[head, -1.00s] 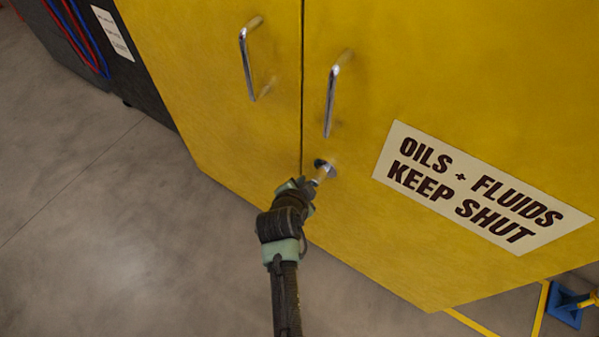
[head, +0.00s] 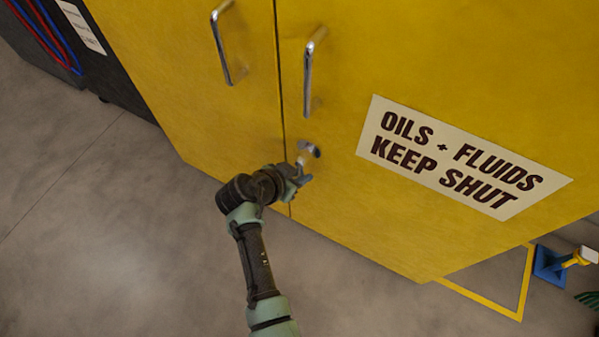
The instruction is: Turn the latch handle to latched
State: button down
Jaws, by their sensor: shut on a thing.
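The latch handle (head: 308,152) is a small silvery lever on a round mount. It sits low on the right door of the yellow cabinet (head: 335,215), just right of the seam between the doors. My gripper (head: 302,172) is at the lever from below and is shut on it. The fingers hide the lever's lower end, so its exact angle is hard to tell.
Two chrome bar handles (head: 308,72) stick out from the doors above the latch. A sign (head: 460,160) is on the right door. Open grey floor (head: 120,240) lies at left. A blue object (head: 550,265) stands at the lower right.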

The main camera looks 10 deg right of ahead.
jog(key=shift+d, duration=0.1)
jog(key=c, duration=0.8)
grip_release()
jog(key=p+v, duration=0.3)
jog(key=v, duration=1)
jog(key=shift+f+p, duration=0.1)
jog(key=shift+p, duration=0.3)
